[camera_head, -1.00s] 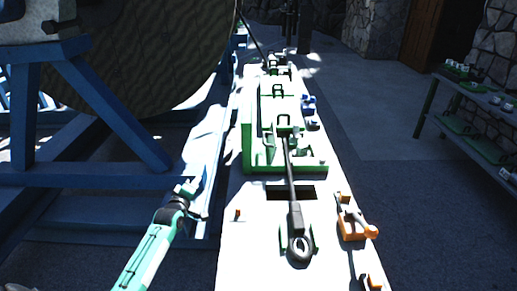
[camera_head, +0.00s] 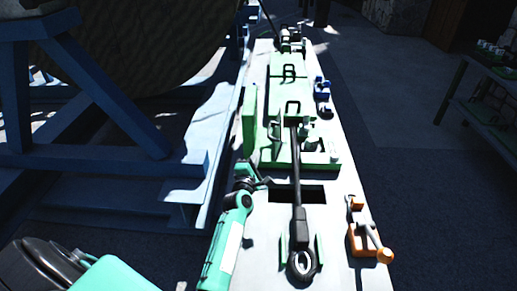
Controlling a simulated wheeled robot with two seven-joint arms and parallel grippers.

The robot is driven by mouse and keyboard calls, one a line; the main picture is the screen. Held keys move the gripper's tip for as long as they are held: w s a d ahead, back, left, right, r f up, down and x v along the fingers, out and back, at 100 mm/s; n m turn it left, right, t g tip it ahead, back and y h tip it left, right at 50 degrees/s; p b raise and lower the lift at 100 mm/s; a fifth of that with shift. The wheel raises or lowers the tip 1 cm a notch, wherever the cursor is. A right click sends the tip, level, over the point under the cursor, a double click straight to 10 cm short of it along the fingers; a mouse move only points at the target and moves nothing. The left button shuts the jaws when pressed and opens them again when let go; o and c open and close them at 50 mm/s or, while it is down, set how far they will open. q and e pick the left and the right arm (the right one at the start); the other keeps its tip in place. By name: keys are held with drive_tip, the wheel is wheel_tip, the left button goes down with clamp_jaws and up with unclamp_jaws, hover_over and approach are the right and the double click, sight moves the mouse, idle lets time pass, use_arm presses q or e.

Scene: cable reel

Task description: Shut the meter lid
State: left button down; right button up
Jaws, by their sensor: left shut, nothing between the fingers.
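What looks like the meter lid is a green panel (camera_head: 249,118) standing upright along the left edge of the green meter base (camera_head: 318,158) on the white bench. Small grey fittings and a black handle sit on that base. My left gripper (camera_head: 264,183) is shut and empty, small and dark in the view. It is over the bench's left side, just nearer to me than the panel and left of the dark slot. I see no clear contact with the panel. My right gripper is not in view.
A black cable with a ring end (camera_head: 301,264) runs along the bench (camera_head: 340,275) into the green base. An orange clamp (camera_head: 363,238) stands at the right edge. The blue reel stand (camera_head: 110,165) borders the left. A dark slot (camera_head: 312,194) lies in front of the base.

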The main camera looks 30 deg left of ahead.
use_arm(q)
drive_tip(key=x, duration=0.8)
drive_tip(key=shift+w+a+p, duration=0.15)
drive_tip(key=shift+w+p, duration=0.15)
drive_tip(key=shift+w, duration=0.05)
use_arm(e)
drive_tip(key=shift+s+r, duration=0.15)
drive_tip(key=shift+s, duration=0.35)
use_arm(q)
drive_tip(key=shift+a+r+m, duration=0.1)
drive_tip(key=shift+r+m, duration=0.05)
drive_tip(key=shift+m, duration=0.15)
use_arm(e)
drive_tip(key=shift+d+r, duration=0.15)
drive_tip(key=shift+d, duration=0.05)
